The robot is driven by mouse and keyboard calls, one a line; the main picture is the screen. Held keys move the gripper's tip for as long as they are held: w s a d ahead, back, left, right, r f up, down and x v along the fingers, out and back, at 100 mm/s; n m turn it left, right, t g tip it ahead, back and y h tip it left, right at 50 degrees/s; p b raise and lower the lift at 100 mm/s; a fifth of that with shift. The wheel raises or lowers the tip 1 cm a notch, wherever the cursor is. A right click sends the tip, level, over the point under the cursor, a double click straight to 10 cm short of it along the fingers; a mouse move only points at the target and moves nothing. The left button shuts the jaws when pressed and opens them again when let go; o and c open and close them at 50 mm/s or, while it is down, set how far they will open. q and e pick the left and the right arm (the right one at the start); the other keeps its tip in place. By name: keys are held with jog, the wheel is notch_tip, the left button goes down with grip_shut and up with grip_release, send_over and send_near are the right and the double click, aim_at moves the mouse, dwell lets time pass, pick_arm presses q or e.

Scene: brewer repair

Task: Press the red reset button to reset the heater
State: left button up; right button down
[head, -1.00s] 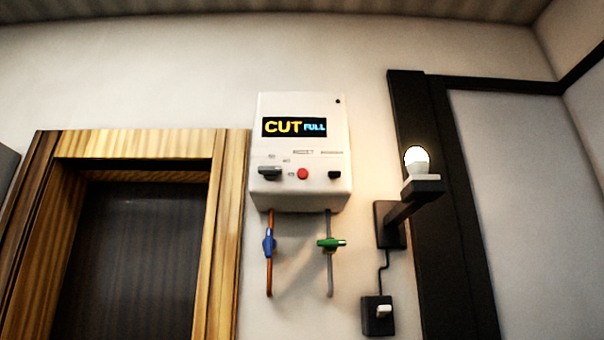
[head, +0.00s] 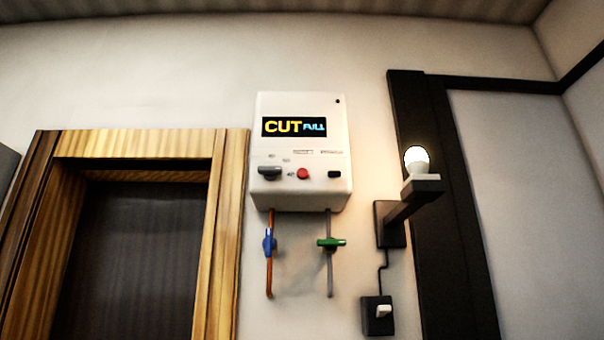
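The red reset button (head: 303,173) is on the lower front of the white heater box (head: 300,105), which hangs on the wall in the middle of the head view. The heater's dark display (head: 294,127) reads "CUT" in yellow and "FULL" in blue. A dark knob (head: 269,172) is left of the button and a small black switch (head: 334,174) is right of it. Neither of my grippers shows in the head view, and nothing covers the button.
Below the heater are a copper pipe with a blue valve (head: 268,243) and a grey pipe with a green valve (head: 331,243). A lit lamp (head: 417,160) on a black bracket and a black switch box (head: 377,316) are to the right. A wooden door frame (head: 228,230) is at the left.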

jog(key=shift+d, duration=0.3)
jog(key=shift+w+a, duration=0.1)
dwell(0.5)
